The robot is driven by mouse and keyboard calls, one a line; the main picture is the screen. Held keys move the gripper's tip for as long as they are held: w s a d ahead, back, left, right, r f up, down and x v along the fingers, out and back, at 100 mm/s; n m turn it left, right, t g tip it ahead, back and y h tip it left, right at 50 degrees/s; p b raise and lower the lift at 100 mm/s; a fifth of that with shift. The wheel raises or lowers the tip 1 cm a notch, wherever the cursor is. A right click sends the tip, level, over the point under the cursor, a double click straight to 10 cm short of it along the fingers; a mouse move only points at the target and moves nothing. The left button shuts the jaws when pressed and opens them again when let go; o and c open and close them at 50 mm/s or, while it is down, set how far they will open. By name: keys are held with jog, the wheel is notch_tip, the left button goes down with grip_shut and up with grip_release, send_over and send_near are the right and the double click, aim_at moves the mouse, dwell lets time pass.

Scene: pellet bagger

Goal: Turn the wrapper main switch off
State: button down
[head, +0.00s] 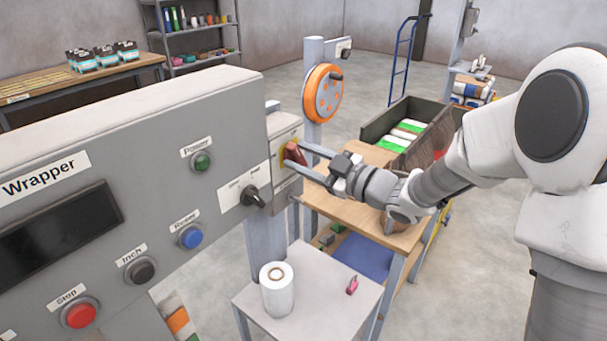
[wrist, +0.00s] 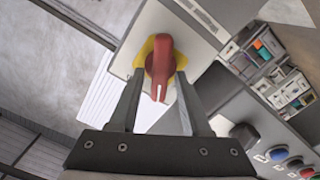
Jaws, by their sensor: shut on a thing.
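The wrapper main switch is a red rotary handle (head: 295,153) on a yellow plate, on a pale box at the right end of the grey wrapper panel (head: 130,150). My gripper (head: 297,160) reaches it from the right, its two fingers on either side of the handle. In the wrist view the red handle (wrist: 160,65) sits on its yellow plate (wrist: 146,50), with its narrow end between my fingertips (wrist: 158,85). My gripper is shut on the handle. The switch's position markings are not readable.
The panel also carries a black selector knob (head: 252,196), a green power button (head: 202,161), a blue button (head: 191,237), a black inch button (head: 140,270) and a red stop button (head: 79,313). A small table (head: 325,310) below holds a white roll (head: 277,292). An orange handwheel (head: 322,93) stands behind.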

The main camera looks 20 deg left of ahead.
jog(key=n+b, duration=0.2)
jog(key=f+n+b, duration=0.1)
jog(key=b, duration=0.2)
jog(key=shift+s+n, duration=0.1)
jog(key=shift+n, duration=0.3)
jog(key=n+b, duration=0.3)
jog(key=b, duration=0.2)
jog(key=shift+f+n, duration=0.15)
jog(key=shift+n, duration=0.15)
jog(key=n+b, duration=0.3)
jog(key=b, duration=0.1)
jog(key=shift+s+n, duration=0.1)
jog(key=shift+n, duration=0.2)
jog(key=shift+n+b, duration=0.5)
jog(key=shift+b, duration=0.2)
jog(key=shift+r, duration=0.2)
jog(key=c, duration=0.7)
grip_release()
jog(key=p+v, duration=0.2)
jog(key=v, duration=1.5)
jog(key=shift+s+d+p, duration=0.1)
jog(key=shift+d+p, duration=0.05)
jog(key=shift+p, duration=0.25)
